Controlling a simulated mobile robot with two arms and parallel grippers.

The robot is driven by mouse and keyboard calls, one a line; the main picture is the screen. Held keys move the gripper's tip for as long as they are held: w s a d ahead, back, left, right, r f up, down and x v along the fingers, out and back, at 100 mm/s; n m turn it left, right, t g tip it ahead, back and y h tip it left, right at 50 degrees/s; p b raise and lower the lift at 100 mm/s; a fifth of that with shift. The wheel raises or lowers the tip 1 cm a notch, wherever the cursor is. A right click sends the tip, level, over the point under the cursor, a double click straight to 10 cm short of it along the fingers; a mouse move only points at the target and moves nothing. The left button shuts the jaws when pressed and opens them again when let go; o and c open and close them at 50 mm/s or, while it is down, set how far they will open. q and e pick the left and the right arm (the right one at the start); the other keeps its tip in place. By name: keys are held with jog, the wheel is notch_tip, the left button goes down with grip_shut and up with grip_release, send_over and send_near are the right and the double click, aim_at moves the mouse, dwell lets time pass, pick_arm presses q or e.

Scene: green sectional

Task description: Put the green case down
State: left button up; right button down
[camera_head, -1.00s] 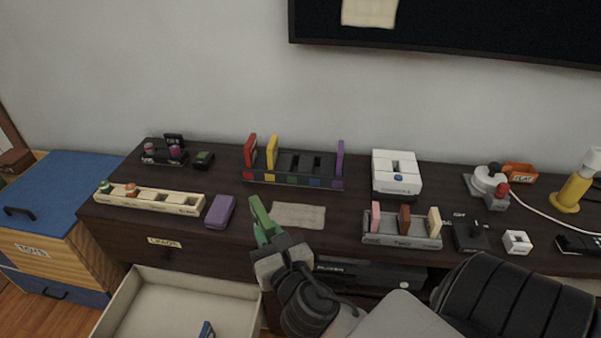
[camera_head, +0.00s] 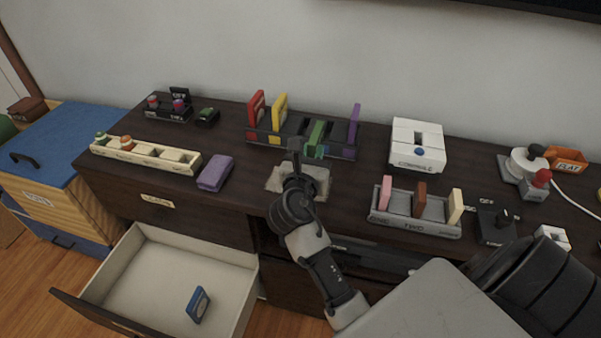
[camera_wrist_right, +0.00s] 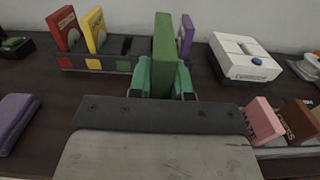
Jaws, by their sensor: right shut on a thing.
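The green case (camera_head: 316,136) is upright between the teal fingers of my right gripper (camera_head: 314,152), which is shut on it. It also shows in the wrist view (camera_wrist_right: 164,50), edge toward me. The case is at the dark rack (camera_head: 265,140), between the yellow case (camera_head: 279,115) and the purple case (camera_head: 353,124). My left gripper is out of view.
A red case (camera_head: 256,115) stands at the rack's left end. A white console (camera_head: 416,146) is to the right, and a grey rack (camera_head: 410,227) with several blocks is nearer. A purple case (camera_head: 215,173) lies left. The open drawer (camera_head: 150,270) holds a blue case (camera_head: 198,304).

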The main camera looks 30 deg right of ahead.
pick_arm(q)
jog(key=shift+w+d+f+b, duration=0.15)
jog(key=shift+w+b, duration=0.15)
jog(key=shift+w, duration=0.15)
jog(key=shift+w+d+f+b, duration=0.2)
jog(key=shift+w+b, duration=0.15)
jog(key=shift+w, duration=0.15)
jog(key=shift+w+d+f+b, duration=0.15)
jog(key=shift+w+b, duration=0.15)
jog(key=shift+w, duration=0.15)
pick_arm(e)
jog(key=shift+w+a+f, duration=0.2)
jog(key=shift+w+f, duration=0.35)
jog(key=shift+f, duration=0.5)
jog(key=shift+w+a+f, duration=0.15)
jog(key=shift+w+f, duration=0.4)
jog(key=shift+f, duration=0.45)
jog(key=shift+w+a+f, duration=0.2)
jog(key=shift+w+f, duration=0.35)
jog(key=shift+f, duration=0.5)
jog(key=shift+f, duration=0.15)
jog(key=c, duration=1.1)
grip_release()
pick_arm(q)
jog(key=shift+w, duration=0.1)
pick_arm(e)
jog(key=shift+o, duration=0.2)
